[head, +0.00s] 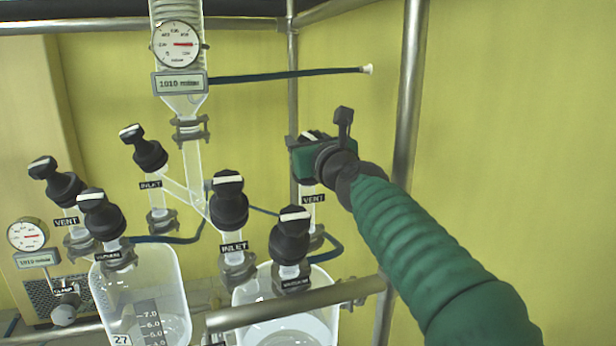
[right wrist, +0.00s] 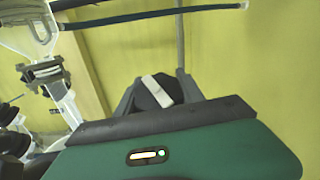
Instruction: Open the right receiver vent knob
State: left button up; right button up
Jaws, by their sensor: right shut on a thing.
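The right receiver vent knob is black with a white bar. In the right wrist view the knob (right wrist: 157,91) sits between the two grey fingers, its white bar tilted. In the head view my right gripper (head: 308,142) is at the top of the right receiver's vent, above the VENT label (head: 313,199), and mostly covers the knob. In the right wrist view the gripper (right wrist: 155,88) is shut on the knob. The right receiver (head: 285,320) is a clear vessel below, partly behind a metal rail. My left gripper is not in view.
Close left of the gripper stand the vacuum knob (head: 290,240) and the INLET knob (head: 230,200). The left receiver (head: 140,290) has its own black knobs. A vertical metal post (head: 408,90) stands near my right arm. A gauge (head: 177,44) reads 1010 mbar.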

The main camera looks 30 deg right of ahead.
jog(key=shift+f+n+y+b, duration=0.3)
jog(key=shift+n+y+b, duration=0.45)
jog(key=shift+n+y, duration=0.05)
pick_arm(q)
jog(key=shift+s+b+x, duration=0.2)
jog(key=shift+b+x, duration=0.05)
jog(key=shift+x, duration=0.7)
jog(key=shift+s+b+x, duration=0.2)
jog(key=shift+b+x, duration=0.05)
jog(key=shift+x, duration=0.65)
pick_arm(e)
jog(key=shift+a+r+n+y, duration=0.1)
jog(key=shift+a+n+y, duration=0.15)
jog(key=shift+n+y, duration=0.4)
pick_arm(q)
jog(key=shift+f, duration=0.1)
pick_arm(e)
jog(key=shift+w, duration=0.1)
jog(key=o, duration=1.4)
